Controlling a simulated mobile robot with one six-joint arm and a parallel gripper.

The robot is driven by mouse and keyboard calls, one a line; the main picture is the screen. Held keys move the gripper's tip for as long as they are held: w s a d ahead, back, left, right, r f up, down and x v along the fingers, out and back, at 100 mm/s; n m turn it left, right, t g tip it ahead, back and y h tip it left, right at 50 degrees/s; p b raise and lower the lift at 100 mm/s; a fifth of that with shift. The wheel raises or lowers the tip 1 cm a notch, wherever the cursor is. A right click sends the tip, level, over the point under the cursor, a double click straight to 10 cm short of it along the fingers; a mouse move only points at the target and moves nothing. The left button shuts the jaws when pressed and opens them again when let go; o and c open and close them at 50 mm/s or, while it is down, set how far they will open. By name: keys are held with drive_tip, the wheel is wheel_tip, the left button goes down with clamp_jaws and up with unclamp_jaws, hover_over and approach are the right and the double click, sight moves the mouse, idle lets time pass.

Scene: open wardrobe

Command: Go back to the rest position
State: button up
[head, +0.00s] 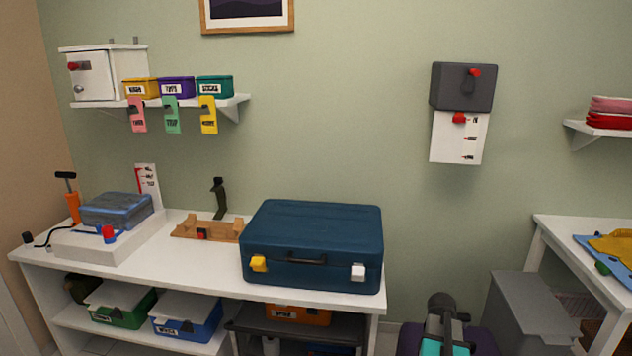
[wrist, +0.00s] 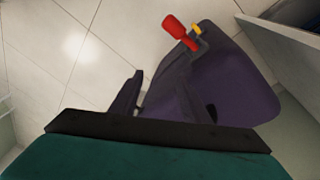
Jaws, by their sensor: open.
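My gripper (wrist: 162,74) shows in the wrist view with its two dark fingers apart and nothing between them. It points down over a pale tiled floor (wrist: 60,50) and a purple surface (wrist: 240,85). A red handle (wrist: 174,26) with a small yellow part lies beyond the fingertips. In the head view my teal and dark arm is low at the bottom, right of the middle, in front of the wall and clear of the table. The fingertips cannot be made out there.
A blue suitcase (head: 312,240) stands shut on the white table (head: 205,268), left of my arm. A grey box (head: 533,312) stands to its right, near another white table (head: 570,232). A dark wall box (head: 463,86) with a white panel hangs above.

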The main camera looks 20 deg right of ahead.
drive_tip(key=w+a+f+n+y+p, duration=0.1)
drive_tip(key=a+f+n, duration=0.3)
drive_tip(key=a, duration=0.5)
drive_tip(key=w+a+f+n+g, duration=0.1)
drive_tip(key=a+f+n, duration=0.1)
drive_tip(key=a+f, duration=0.5)
drive_tip(key=w+a+f+n+y+p, duration=0.1)
drive_tip(key=a+f+n, duration=0.2)
drive_tip(key=a, duration=0.8)
drive_tip(key=s+a+f+n+g, duration=0.1)
drive_tip(key=s+a+f+n, duration=0.3)
drive_tip(key=s+a, duration=0.3)
drive_tip(key=s+a+f+n+g, duration=0.1)
drive_tip(key=s+a+f+n, duration=0.3)
drive_tip(key=s+a, duration=0.3)
drive_tip(key=a+p, duration=0.1)
drive_tip(key=a, duration=0.4)
drive_tip(key=shift+s+f+n+g, duration=0.25)
drive_tip(key=shift+n+g, duration=0.05)
drive_tip(key=shift+n, duration=0.1)
